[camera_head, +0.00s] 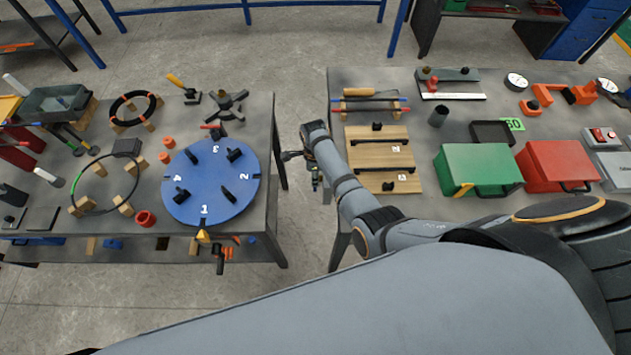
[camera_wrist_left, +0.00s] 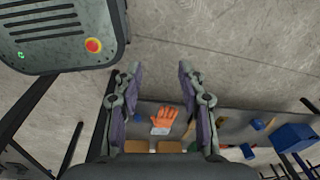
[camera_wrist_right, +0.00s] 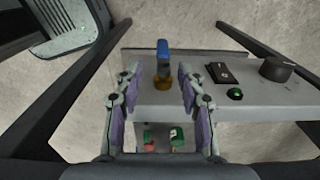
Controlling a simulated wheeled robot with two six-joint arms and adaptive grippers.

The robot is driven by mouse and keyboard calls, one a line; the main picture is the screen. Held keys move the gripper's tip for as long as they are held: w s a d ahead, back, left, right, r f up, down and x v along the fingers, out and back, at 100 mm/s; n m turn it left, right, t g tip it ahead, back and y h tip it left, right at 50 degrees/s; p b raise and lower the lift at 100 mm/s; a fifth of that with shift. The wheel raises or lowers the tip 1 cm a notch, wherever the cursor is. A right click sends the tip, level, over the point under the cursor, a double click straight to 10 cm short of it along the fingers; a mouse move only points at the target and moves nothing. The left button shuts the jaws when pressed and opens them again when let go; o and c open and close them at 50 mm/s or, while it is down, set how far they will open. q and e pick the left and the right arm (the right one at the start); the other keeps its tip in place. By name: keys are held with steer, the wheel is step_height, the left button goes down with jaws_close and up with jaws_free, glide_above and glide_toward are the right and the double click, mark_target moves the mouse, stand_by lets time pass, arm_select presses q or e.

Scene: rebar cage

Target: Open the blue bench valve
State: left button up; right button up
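The bench valve shows in the right wrist view as a blue handle (camera_wrist_right: 162,50) above a brass-coloured body (camera_wrist_right: 164,83) at the edge of a grey bench surface. My right gripper (camera_wrist_right: 158,76) is open, and in that view the valve appears between its fingertips; I see no finger touching it, and the depth is unclear. In the head view my right gripper (camera_head: 292,155) is over the gap between two benches, and I cannot make out the valve there. My left gripper (camera_wrist_left: 159,68) is open and empty in the left wrist view, and is outside the head view.
Beside the valve are a black switch (camera_wrist_right: 218,73), a green button (camera_wrist_right: 235,94) and a black knob (camera_wrist_right: 277,68). The left bench carries a numbered blue disc (camera_head: 212,185). The right bench holds a green case (camera_head: 478,168). An orange glove (camera_wrist_left: 164,118) lies below my left gripper.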

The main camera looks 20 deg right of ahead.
steer(key=f, duration=0.4)
steer(key=shift+w+d+f+b, duration=0.2)
steer(key=shift+w+d+b, duration=0.05)
steer(key=shift+b, duration=0.15)
step_height(320, 180, down, 2)
steer(key=shift+a+f+b, duration=0.1)
steer(key=shift+f+b, duration=0.1)
steer(key=shift+b, duration=0.15)
steer(key=shift+c, duration=1)
jaws_close()
arm_select(q)
steer(key=shift+w+d+f, duration=0.3)
steer(key=shift+w+f, duration=0.1)
steer(key=shift+w, duration=0.1)
steer(key=shift+w+d+f, duration=0.25)
steer(key=shift+w+f, duration=0.1)
steer(key=shift+w, duration=0.15)
steer(key=shift+f, duration=0.1)
arm_select(e)
steer(key=shift+f, duration=0.1)
